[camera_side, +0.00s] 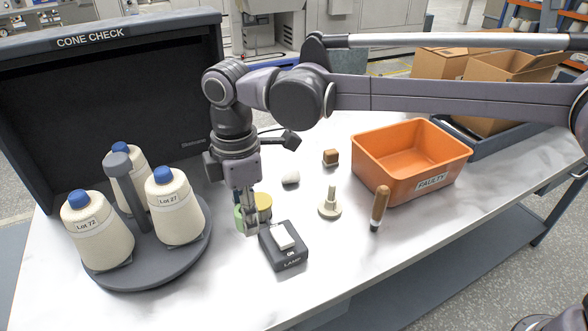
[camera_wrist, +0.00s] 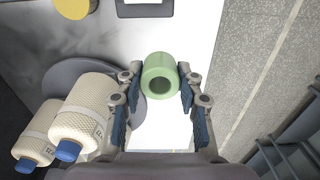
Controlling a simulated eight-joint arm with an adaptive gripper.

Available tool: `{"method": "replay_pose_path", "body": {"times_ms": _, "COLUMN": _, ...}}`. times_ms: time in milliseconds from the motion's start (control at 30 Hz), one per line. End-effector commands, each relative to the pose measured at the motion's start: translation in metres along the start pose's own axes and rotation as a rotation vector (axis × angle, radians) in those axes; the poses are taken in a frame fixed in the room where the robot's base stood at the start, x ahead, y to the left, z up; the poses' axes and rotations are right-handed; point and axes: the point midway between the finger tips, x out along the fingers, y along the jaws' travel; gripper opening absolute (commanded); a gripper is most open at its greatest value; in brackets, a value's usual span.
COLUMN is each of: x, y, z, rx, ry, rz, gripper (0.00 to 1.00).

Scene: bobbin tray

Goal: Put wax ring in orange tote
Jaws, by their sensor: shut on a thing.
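The wax ring looks to be the pale green hollow cylinder (camera_wrist: 160,66); its open end faces the camera in the wrist view. My gripper (camera_wrist: 160,88) has a finger on each side of it and is shut on it. In the side view my gripper (camera_side: 249,226) points down behind the lamp box, and only a green sliver of the ring (camera_side: 239,216) shows past the fingers. I cannot tell whether the ring touches the table. The orange tote (camera_side: 437,181), labelled FAULTY, stands open at the right, well away from my gripper; its visible inside is empty.
A yellow round piece (camera_side: 263,202) sits just behind my gripper. The black LAMP box (camera_side: 290,259) is close in front. Cones on a grey round stand (camera_side: 144,278) are at left. A wooden-handled tool (camera_side: 379,207), pale knob (camera_side: 330,208), brown block (camera_side: 331,157) and white lump (camera_side: 291,177) lie towards the tote.

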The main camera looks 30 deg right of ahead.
Motion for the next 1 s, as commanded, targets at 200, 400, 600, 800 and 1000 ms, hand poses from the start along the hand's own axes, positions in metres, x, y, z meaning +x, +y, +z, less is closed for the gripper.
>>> {"method": "replay_pose_path", "body": {"times_ms": 200, "x": -0.016, "y": 0.014, "z": 0.017, "rx": 0.051, "ry": 0.000, "rz": 0.000, "gripper": 0.13}}
{"method": "replay_pose_path", "body": {"times_ms": 400, "x": -0.016, "y": 0.043, "z": 0.056, "rx": 0.174, "ry": 0.000, "rz": 0.000, "gripper": 0.13}}
{"method": "replay_pose_path", "body": {"times_ms": 600, "x": -0.016, "y": 0.082, "z": 0.123, "rx": 0.365, "ry": 0.000, "rz": 0.000, "gripper": 0.13}}
{"method": "replay_pose_path", "body": {"times_ms": 800, "x": -0.015, "y": 0.116, "z": 0.210, "rx": 0.597, "ry": 0.000, "rz": 0.000, "gripper": 0.13}}
{"method": "replay_pose_path", "body": {"times_ms": 1000, "x": -0.015, "y": 0.135, "z": 0.301, "rx": 0.831, "ry": 0.000, "rz": 0.000, "gripper": 0.13}}
